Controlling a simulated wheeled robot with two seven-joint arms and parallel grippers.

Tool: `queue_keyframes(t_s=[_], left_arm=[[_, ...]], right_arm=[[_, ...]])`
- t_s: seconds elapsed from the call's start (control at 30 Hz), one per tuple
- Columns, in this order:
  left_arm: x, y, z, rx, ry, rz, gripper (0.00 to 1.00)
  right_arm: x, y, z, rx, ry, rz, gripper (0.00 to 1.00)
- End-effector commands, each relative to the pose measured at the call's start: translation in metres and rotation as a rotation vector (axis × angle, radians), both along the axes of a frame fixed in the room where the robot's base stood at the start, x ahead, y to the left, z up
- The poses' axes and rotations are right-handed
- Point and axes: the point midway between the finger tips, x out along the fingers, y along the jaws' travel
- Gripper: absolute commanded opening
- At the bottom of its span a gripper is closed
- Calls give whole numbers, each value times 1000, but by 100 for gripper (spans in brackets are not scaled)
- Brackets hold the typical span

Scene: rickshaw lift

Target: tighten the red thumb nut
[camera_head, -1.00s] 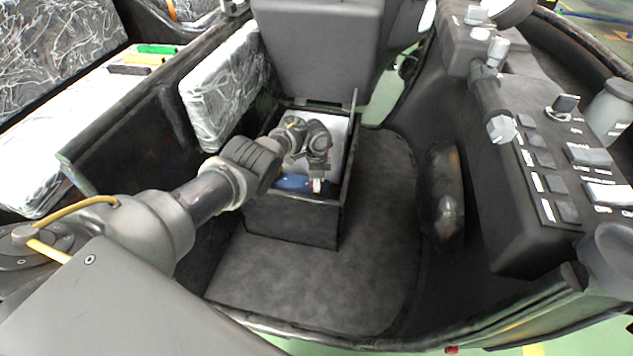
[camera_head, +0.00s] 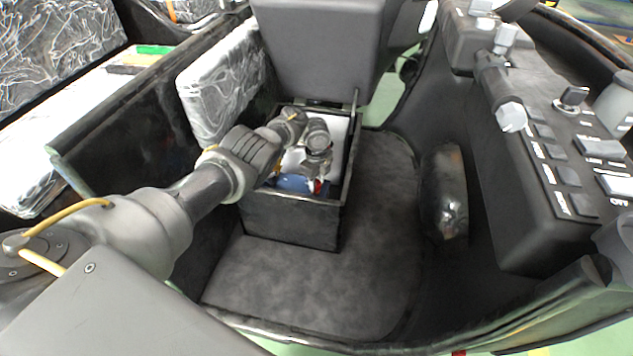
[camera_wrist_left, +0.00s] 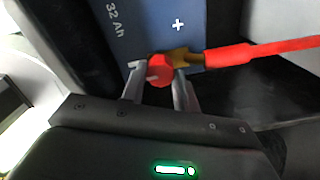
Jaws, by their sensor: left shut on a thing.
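The red thumb nut (camera_wrist_left: 159,71) shows in the left wrist view between the fingertips of my left gripper (camera_wrist_left: 155,82), which is shut on it. The nut sits at a brass-coloured terminal (camera_wrist_left: 184,58) with a red cable (camera_wrist_left: 262,54) running off to the right. Behind it is the blue battery (camera_wrist_left: 150,25), marked with a plus sign and "32 Ah". In the head view my left gripper (camera_head: 316,172) reaches down into the open black box, over the blue battery (camera_head: 293,183). A little red shows beside the fingers. My right gripper is not in view.
The black box (camera_head: 290,222) has its walls close around my left gripper. A dark seat block (camera_head: 318,50) stands behind it. A control panel (camera_head: 540,150) with switches is at the right. The floor (camera_head: 310,285) before the box is clear.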

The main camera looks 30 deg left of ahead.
Motion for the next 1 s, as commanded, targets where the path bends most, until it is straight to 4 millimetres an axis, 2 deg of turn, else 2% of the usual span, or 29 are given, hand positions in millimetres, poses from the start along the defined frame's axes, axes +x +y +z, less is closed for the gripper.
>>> queue_keyframes(t_s=[0.53,0.57,0.7,1.0], left_arm=[[0,2,0,2,1,-21,7],[0,2,0,2,1,-21,34],[0,1,0,2,0,-21,52],[0,0,1,1,0,-21,52]], right_arm=[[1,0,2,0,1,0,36],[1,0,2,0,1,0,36],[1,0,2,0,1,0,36],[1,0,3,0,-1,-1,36]])
